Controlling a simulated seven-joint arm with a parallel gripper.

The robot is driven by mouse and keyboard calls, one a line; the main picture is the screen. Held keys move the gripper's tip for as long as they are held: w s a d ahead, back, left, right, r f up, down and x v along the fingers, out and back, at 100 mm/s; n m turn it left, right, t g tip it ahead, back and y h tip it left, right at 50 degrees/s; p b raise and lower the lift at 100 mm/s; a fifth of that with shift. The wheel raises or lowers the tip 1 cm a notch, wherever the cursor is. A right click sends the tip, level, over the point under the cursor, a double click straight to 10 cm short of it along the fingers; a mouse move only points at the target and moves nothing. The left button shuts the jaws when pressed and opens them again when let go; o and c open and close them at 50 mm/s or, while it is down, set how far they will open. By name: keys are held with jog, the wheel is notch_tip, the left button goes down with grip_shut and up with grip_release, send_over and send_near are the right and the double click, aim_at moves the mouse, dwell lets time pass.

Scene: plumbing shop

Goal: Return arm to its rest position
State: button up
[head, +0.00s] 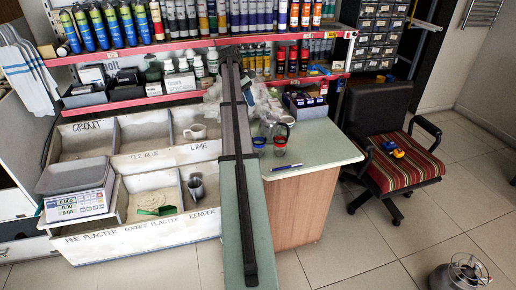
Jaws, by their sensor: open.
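I cannot make out my gripper in the head view, and no arm link is clearly recognisable. The green-topped counter (315,148) stands in the middle. On it are two small jars with dark contents, one with a blue lid (259,142) and one with a red lid (280,146). A blue pen (286,167) lies near the counter's front edge. A clear glass jug (273,124) stands behind the jars.
A long dark bar (242,170) runs down mid-view; its nature is unclear. Labelled bins (140,240) and a scale (77,190) stand left, stocked shelves (130,103) behind. An office chair (408,170) holds a yellow-and-blue item (394,150).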

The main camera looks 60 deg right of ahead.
jog(key=shift+w+r, duration=0.15)
jog(key=shift+r, duration=0.25)
dwell(0.4)
